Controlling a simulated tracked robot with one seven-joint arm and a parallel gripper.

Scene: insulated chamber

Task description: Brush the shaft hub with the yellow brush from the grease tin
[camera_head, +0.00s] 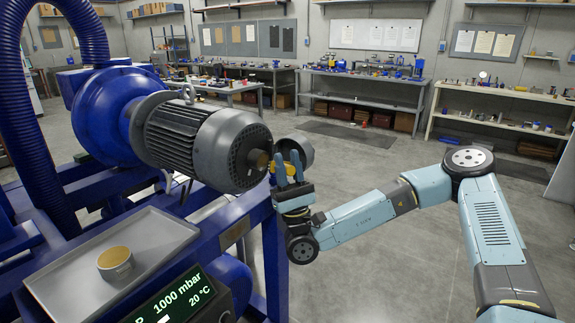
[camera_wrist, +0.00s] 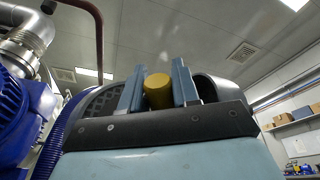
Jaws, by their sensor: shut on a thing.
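The grease tin (camera_head: 115,262) stands open on a grey tray (camera_head: 150,238) at the lower left, with tan grease inside. The shaft hub (camera_head: 258,160) appears as a small brownish round end in the middle of the grey motor's (camera_head: 205,140) end face. My gripper (camera_head: 287,165) is just right of that end face, shut on the yellow brush (camera_head: 283,170). In the wrist view the brush's round yellow end (camera_wrist: 158,92) sits between my two blue-grey fingers (camera_wrist: 157,85). Its bristles are hidden, and I cannot tell whether they touch the hub.
A dark round housing (camera_head: 296,147) shows just behind my fingers. The blue frame (camera_head: 272,255) stands below the motor, and a display (camera_head: 180,302) is below the tray. Workbenches (camera_head: 360,85) line the back wall. The floor at right is open.

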